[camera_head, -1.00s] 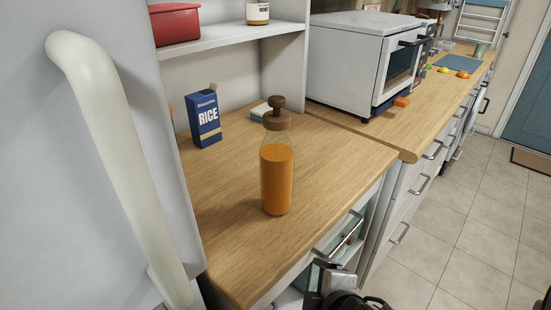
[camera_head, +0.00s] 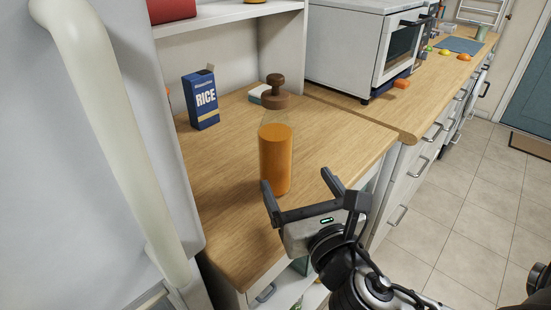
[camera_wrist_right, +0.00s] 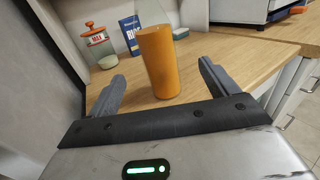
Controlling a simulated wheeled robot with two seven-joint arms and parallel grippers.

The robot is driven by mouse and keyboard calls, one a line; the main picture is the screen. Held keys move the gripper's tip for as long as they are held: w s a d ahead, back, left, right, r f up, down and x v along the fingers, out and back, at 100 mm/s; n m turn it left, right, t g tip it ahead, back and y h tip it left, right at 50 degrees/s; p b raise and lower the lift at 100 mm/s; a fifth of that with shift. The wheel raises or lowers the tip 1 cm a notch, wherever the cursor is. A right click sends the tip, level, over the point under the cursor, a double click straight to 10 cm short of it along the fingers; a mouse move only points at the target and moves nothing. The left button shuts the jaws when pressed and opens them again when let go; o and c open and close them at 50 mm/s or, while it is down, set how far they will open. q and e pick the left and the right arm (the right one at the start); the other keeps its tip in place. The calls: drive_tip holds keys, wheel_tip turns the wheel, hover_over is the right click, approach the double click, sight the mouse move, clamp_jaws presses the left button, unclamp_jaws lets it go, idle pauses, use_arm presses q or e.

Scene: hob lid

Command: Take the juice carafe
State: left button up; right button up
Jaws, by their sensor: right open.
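The juice carafe (camera_head: 275,160) stands upright on the wooden counter, filled with orange juice and topped by a brown stopper. In the right wrist view the carafe (camera_wrist_right: 158,62) stands ahead, between the lines of the two fingers, its top out of frame. My right gripper (camera_head: 299,184) is open and empty at the counter's front edge, on the near side of the carafe. Its fingers point toward the carafe, with its left fingertip close to the carafe's base; I cannot tell whether they touch. My left gripper is not in view.
A blue rice box (camera_head: 201,99) stands behind left on the counter (camera_head: 230,215). A jar with an orange lid (camera_wrist_right: 97,45) shows in the wrist view. A white oven (camera_head: 358,50) stands behind right. A tall white door with a handle (camera_head: 115,140) borders the left.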

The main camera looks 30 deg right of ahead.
sight(283, 157)
drive_tip(key=w+b, duration=0.3)
drive_tip(key=w+d+b, duration=0.1)
drive_tip(key=w+b, duration=0.1)
drive_tip(key=shift+f, duration=0.4)
drive_tip(key=shift+w+d+r, duration=0.1)
drive_tip(key=shift+w+r, duration=0.05)
drive_tip(key=shift+w, duration=0.4)
drive_tip(key=shift+w+d+r, duration=0.1)
drive_tip(key=shift+w+r, duration=0.05)
drive_tip(key=shift+w, duration=0.35)
drive_tip(key=shift+w+r, duration=0.1)
drive_tip(key=shift+w, duration=0.8)
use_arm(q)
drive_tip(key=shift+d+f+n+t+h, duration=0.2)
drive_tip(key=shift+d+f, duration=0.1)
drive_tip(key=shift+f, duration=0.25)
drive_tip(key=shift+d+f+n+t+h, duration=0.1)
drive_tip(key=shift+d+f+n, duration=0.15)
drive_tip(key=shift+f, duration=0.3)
use_arm(e)
drive_tip(key=w, duration=0.4)
drive_tip(key=shift+w+d, duration=0.15)
drive_tip(key=shift+d, duration=0.1)
drive_tip(key=c, duration=1.5)
drive_tip(key=shift+r, duration=0.2)
drive_tip(key=c, duration=0.3)
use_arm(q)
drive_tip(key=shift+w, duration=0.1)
